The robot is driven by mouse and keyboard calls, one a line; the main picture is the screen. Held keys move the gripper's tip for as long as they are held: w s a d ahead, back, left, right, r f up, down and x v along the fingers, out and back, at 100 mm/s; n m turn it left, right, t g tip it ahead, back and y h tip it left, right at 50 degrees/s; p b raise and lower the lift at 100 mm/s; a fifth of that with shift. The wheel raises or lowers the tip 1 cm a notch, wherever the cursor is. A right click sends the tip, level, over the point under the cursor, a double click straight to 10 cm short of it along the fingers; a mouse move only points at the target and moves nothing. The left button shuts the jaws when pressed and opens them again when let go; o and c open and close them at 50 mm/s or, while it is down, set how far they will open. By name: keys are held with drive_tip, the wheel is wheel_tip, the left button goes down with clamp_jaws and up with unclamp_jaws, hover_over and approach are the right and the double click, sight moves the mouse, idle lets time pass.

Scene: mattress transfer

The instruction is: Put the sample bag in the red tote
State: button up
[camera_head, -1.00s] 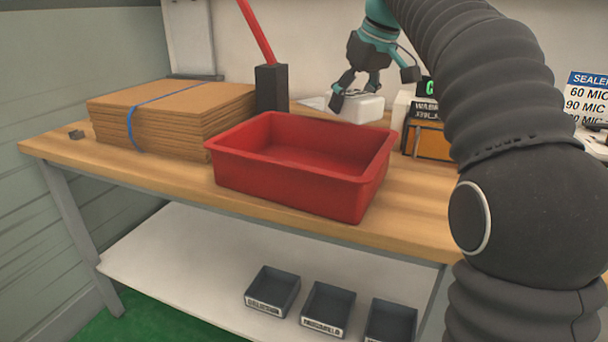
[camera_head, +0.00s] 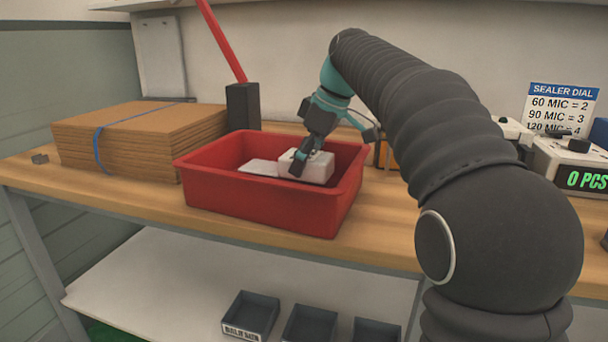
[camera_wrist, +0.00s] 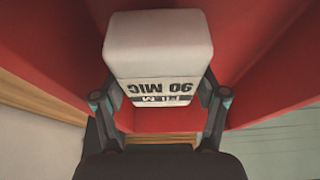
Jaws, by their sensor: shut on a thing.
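The sample bag (camera_head: 318,169) shows as a white block with a flat pale sheet at its left. The wrist view shows the block (camera_wrist: 160,45) with upside-down print, "FILM" and "90 MIC". My gripper (camera_head: 305,160) is shut on the block, one finger at each side in the wrist view (camera_wrist: 160,98). The red tote (camera_head: 255,205) stands on the bench, and the bag is inside its walls, low down. The front wall hides the tote floor, so I cannot tell whether the bag touches it.
Strapped cardboard (camera_head: 140,142) lies left of the tote. A black holder (camera_head: 243,107) with a red bar stands behind it. A counter (camera_head: 580,170) reading "0 PCS" and a sealer dial sign (camera_head: 562,108) are at the right. Small dark bins (camera_head: 251,314) sit on the lower shelf.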

drive_tip(key=shift+f, duration=1.15)
drive_tip(key=shift+f, duration=0.2)
drive_tip(key=o, duration=1.1)
drive_tip(key=p+v, duration=0.2)
drive_tip(key=v, duration=1)
drive_tip(key=shift+s+d+r, duration=0.1)
drive_tip(key=shift+r, duration=0.1)
